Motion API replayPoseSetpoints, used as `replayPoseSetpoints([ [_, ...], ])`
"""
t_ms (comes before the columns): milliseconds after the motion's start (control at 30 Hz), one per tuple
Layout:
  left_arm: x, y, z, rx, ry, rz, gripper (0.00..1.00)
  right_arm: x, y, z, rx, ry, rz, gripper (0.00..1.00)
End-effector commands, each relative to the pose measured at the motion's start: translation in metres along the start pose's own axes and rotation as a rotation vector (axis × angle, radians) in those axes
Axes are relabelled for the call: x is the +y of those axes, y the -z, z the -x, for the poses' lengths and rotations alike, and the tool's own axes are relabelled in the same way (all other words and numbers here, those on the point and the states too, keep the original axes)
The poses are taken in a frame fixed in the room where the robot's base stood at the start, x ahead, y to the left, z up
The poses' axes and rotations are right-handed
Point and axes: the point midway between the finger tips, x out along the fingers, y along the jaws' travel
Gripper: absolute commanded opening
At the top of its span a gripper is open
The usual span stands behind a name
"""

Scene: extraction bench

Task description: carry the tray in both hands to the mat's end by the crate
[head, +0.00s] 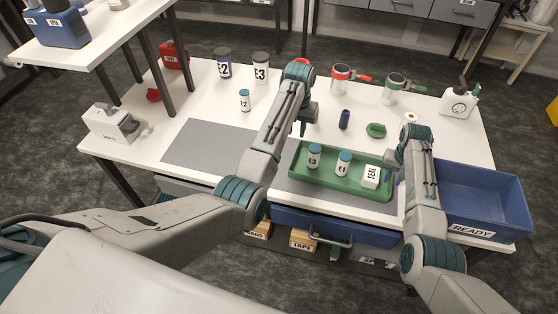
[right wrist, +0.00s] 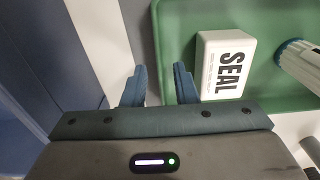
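The green tray (head: 325,188) lies at the right part of the grey mat (head: 205,145), beside the blue READY crate (head: 488,190). It holds an upright E3 vial (head: 314,157), an upright E1 vial (head: 343,164) and a white SEAL box (head: 371,177). My left gripper (head: 302,126) is near the tray's left end, its small dark fingertips partly hidden by the arm. My right gripper is at the tray's right end; the right wrist view shows its fingers (right wrist: 160,72) apart, on either side of the tray's rim, without visible grip. The SEAL box (right wrist: 226,64) is close to one finger.
Behind the tray are a dark blue cylinder (head: 344,119), a green lid-like piece (head: 376,130) and two clamped jars (head: 341,80). Jars E2 (head: 223,65) and E3 (head: 261,68) and a smaller vial (head: 244,100) stand left. The mat's left part is clear.

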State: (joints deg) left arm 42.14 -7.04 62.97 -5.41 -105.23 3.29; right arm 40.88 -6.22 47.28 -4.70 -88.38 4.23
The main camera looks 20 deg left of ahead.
Motion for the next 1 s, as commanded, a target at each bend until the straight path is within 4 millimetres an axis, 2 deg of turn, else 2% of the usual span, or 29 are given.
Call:
replayPoseSetpoints([
  [300, 0.000, 0.000, 0.000, 0.000, 0.000, 0.000, 0.26, 0.000, 0.001, 0.068, 0.005, 0.000, 0.000, 0.26],
  [500, 0.000, 0.000, -0.001, 0.000, 0.000, 0.000, 0.26, 0.000, 0.001, 0.097, 0.003, 0.000, 0.000, 0.26],
  [700, 0.000, 0.000, -0.001, 0.000, 0.000, 0.000, 0.26, 0.000, 0.000, 0.105, 0.001, 0.000, 0.000, 0.26],
  [1000, 0.000, 0.000, -0.001, 0.000, 0.000, 0.000, 0.26, 0.000, 0.000, 0.105, 0.001, 0.000, 0.000, 0.26],
])
